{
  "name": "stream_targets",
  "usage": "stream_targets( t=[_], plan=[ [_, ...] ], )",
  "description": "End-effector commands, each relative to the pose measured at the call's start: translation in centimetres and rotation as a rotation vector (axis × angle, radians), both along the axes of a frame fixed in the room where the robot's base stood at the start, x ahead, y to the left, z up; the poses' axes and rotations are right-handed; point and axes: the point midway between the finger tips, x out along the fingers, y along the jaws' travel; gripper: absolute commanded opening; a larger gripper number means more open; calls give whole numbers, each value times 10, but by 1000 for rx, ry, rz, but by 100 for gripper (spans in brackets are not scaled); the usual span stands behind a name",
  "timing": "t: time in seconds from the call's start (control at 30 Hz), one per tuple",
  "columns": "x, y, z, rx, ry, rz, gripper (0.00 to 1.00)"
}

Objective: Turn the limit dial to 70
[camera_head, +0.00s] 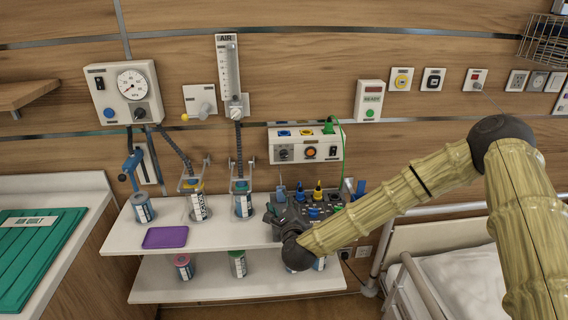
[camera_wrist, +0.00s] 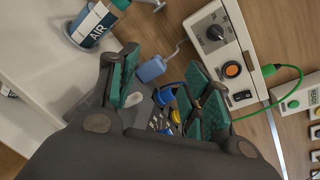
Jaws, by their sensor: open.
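A white control box (camera_head: 305,143) is on the wall at the middle, with a black dial (camera_head: 284,154) at its left end. In the wrist view the black dial (camera_wrist: 215,32) is near the top, on the tilted box (camera_wrist: 228,55). In the head view my gripper (camera_head: 280,212) is below the box, over the shelf.
An orange button (camera_head: 310,152) and a black switch (camera_head: 333,152) sit beside the dial. A green cable (camera_head: 341,140) leaves the box's right end. Bottles, including an AIR bottle (camera_wrist: 95,22), stand left of my gripper. A dark block with coloured plugs (camera_head: 315,209) is close to it.

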Motion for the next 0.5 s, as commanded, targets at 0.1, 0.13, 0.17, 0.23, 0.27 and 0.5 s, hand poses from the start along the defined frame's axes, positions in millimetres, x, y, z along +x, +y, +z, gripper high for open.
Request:
stream_targets(
  t=[0.1,0.13,0.17,0.23,0.27,0.5],
  plan=[
    [27,-16,47,165,-70,-83,49],
    [31,-18,54,195,-82,-96,49],
    [34,-20,61,220,-92,-106,49],
    [40,-23,71,259,-108,-121,49],
    [42,-24,74,270,-112,-125,49],
    [61,-19,78,279,-115,-125,49]
  ],
)
